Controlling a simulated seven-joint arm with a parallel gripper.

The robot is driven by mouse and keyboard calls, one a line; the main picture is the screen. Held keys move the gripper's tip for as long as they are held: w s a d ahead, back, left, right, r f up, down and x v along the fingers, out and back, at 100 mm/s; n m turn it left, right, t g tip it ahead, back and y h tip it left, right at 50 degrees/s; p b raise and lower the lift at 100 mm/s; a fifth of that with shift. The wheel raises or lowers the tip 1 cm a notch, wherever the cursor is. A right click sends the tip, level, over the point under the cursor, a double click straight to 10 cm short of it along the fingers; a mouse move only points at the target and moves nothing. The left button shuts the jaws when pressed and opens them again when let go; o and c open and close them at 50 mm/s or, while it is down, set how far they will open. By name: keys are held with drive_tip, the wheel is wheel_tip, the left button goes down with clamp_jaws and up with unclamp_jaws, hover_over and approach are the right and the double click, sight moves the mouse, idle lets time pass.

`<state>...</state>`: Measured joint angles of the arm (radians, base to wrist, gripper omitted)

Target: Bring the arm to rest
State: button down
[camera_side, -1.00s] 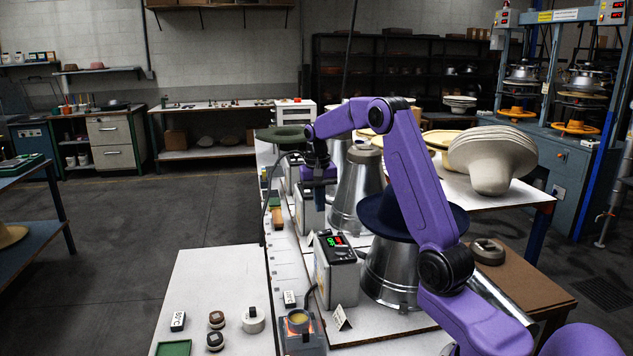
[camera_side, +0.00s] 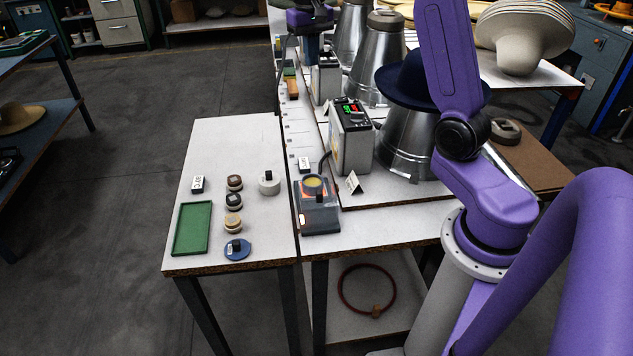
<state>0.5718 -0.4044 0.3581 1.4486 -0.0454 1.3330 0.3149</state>
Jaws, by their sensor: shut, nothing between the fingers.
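My gripper (camera_side: 311,40) is at the top edge of the side view, small and dark, pointing down over the far part of the long white bench (camera_side: 385,222). It is shut with nothing held. Its fingertips are hard to make out against the equipment behind. My purple arm rises at the right, and its upper part is cut off by the top of the picture. A navy hat (camera_side: 405,80) sits on a metal cone (camera_side: 408,145), partly behind my arm.
A control box (camera_side: 351,138) with a lit display stands left of the navy hat's cone. More metal cones (camera_side: 374,62) stand behind it. A lower white table (camera_side: 225,160) holds a green tray (camera_side: 192,229) and several small round pieces. The floor at left is open.

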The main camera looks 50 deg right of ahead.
drive_tip(key=s+a+f+n, duration=0.1)
drive_tip(key=s+a+n, duration=0.3)
drive_tip(key=s+a, duration=0.4)
drive_tip(key=s+a+f+n, duration=0.1)
drive_tip(key=s+a+n, duration=0.45)
drive_tip(key=a, duration=0.45)
drive_tip(key=s+a+f+n, duration=0.1)
drive_tip(key=s+f+n, duration=0.2)
drive_tip(key=s, duration=0.7)
drive_tip(key=s+a+f+n+y, duration=0.1)
drive_tip(key=s+n, duration=0.4)
drive_tip(key=s, duration=0.5)
drive_tip(key=shift+s+f, duration=0.15)
drive_tip(key=shift+f, duration=0.75)
